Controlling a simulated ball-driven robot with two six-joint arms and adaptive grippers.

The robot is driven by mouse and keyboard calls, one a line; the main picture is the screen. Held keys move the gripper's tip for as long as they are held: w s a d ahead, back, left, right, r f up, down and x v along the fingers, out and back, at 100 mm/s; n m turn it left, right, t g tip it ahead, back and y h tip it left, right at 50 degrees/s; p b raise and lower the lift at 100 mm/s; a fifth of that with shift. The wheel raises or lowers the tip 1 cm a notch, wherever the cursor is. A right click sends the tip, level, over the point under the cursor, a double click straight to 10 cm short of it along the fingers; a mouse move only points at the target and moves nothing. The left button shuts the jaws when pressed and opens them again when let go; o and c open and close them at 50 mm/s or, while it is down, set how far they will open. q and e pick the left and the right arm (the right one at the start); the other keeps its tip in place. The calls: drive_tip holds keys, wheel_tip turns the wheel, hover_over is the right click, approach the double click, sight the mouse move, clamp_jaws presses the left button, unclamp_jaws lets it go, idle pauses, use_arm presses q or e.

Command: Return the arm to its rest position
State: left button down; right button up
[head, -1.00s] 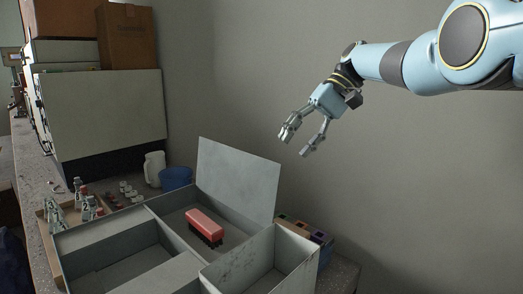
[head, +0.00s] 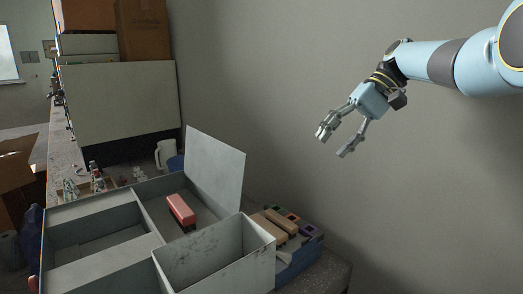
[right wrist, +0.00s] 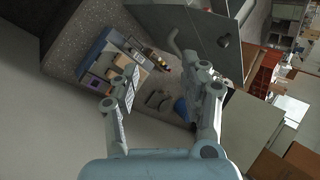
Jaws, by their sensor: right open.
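My right gripper (head: 339,141) is open and empty. It is up in the air in front of the grey wall, to the right of and above the grey compartment box. Its two fingers also show in the right wrist view (right wrist: 163,98), spread apart with nothing between them. The arm comes in from the upper right and is bent at the wrist. My left gripper is in neither view.
A grey compartment box (head: 100,265) with a raised lid panel (head: 214,170) stands on the bench; a red block (head: 181,210) lies inside. A blue bin (head: 300,262) with brown blocks sits right of it. Cardboard boxes (head: 143,28) stand at back left. Air around the gripper is clear.

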drive_tip(key=s+d+f+m+g+h+b, duration=0.1)
drive_tip(key=s+f+g+b, duration=0.1)
drive_tip(key=s+f, duration=1.05)
drive_tip(key=s+d+f+m+g+b, duration=0.15)
drive_tip(key=s+f, duration=0.55)
drive_tip(key=f, duration=1.1)
drive_tip(key=s+f+m+g+h+b, duration=0.1)
drive_tip(key=s+f+b, duration=0.1)
drive_tip(key=s+f, duration=1.1)
drive_tip(key=s+d+f+n+t+h+b, duration=0.15)
drive_tip(key=s+d+f, duration=0.25)
drive_tip(key=s+f, duration=0.75)
drive_tip(key=s+d+f+h+b, duration=0.3)
drive_tip(key=s+f, duration=0.5)
drive_tip(key=s, duration=0.7)
drive_tip(key=s+d+f+h+b, duration=0.2)
drive_tip(key=s+d+f, duration=0.2)
drive_tip(key=s+f, duration=0.7)
drive_tip(key=w+d+r+n+t, duration=0.1)
drive_tip(key=w+t, duration=0.4)
drive_tip(key=w, duration=0.2)
drive_tip(key=shift+r+n+p, duration=0.2)
drive_tip(key=shift+n+p, duration=0.1)
drive_tip(key=shift+n, duration=0.1)
